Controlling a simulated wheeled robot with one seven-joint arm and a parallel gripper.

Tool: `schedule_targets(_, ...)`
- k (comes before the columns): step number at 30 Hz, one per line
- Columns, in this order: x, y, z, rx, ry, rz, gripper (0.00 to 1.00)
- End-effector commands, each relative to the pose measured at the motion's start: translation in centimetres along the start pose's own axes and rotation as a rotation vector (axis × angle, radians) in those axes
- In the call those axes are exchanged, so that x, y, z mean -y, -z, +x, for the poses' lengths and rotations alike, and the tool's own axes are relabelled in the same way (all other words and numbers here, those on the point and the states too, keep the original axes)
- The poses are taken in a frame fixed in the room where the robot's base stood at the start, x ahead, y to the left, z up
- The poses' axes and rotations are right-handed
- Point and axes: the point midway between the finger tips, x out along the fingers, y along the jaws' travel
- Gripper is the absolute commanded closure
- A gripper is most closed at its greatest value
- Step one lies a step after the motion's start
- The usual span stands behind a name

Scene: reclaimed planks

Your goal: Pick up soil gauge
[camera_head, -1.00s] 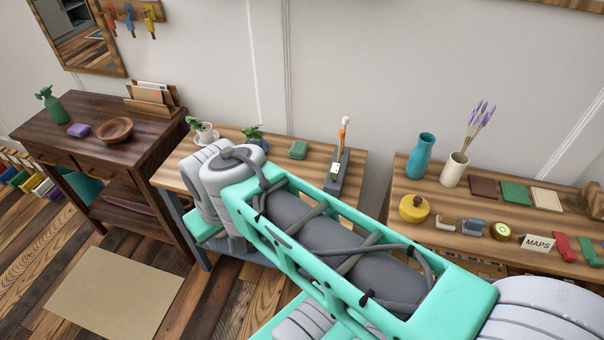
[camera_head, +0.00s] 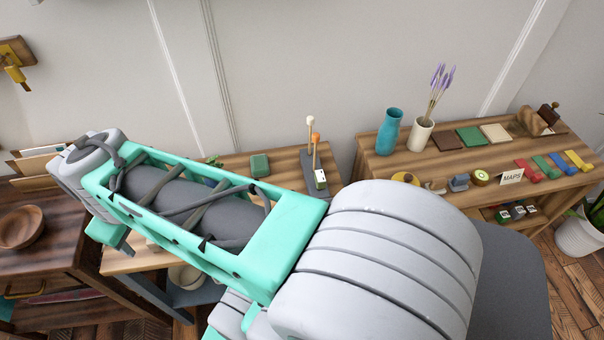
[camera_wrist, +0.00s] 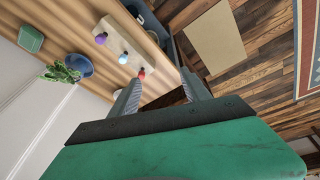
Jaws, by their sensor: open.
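I cannot tell for certain which thing is the soil gauge. In the wrist view, a pale board (camera_wrist: 122,42) on the wooden bench carries small round heads: purple (camera_wrist: 101,38), blue (camera_wrist: 123,58) and red (camera_wrist: 142,74). In the head view, a dark grey holder (camera_head: 309,183) on the bench has upright sticks, one with an orange head (camera_head: 316,138) and one with a white head (camera_head: 310,120), and a white tag. My gripper (camera_wrist: 162,92) is open and empty, its fingers apart above the bench edge near the red head. My arm hides the bench's left part in the head view.
A green box (camera_head: 259,165) stands on the bench; a plant in a blue pot (camera_wrist: 77,64) is near the board. A blue vase (camera_head: 389,132) and white vase (camera_head: 421,135) stand on the right table. A dark cabinet with a bowl (camera_head: 20,228) is left.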

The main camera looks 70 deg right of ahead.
Motion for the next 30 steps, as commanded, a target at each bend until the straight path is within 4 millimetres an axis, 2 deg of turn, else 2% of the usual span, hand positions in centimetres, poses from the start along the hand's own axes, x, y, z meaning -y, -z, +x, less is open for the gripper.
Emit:
schedule_targets(1,-3.5,-0.2,0.2,0.030,-0.020,-0.007,0.40)
schedule_targets(2,-5.8,-0.5,0.2,0.049,-0.029,-0.028,0.37)
schedule_targets(3,-9.1,-1.2,0.1,0.077,-0.038,-0.060,0.34)
schedule_targets(5,-14.1,-3.1,0.0,0.121,-0.040,-0.113,0.31)
schedule_targets(6,-17.3,-4.7,-0.2,0.148,-0.034,-0.148,0.31)
schedule_targets(8,-21.8,-8.0,-0.5,0.184,-0.018,-0.201,0.31)
schedule_targets(9,-24.6,-10.6,-0.8,0.203,-0.002,-0.235,0.31)
schedule_targets(11,-28.1,-15.0,-1.2,0.225,0.029,-0.287,0.31)
schedule_targets(12,-30.0,-18.0,-1.7,0.233,0.048,-0.319,0.31)
schedule_targets(15,-32.9,-24.6,-2.5,0.239,0.091,-0.388,0.31)
schedule_targets(18,-33.8,-27.9,-3.0,0.236,0.113,-0.432,0.31)
schedule_targets(21,-34.1,-29.1,-3.1,0.234,0.121,-0.452,0.31)
schedule_targets(24,-34.0,-29.3,-2.9,0.233,0.124,-0.456,0.31)
schedule_targets(26,-33.9,-29.4,-2.1,0.232,0.126,-0.455,0.31)
schedule_targets(30,-33.7,-30.2,0.8,0.232,0.128,-0.455,0.31)
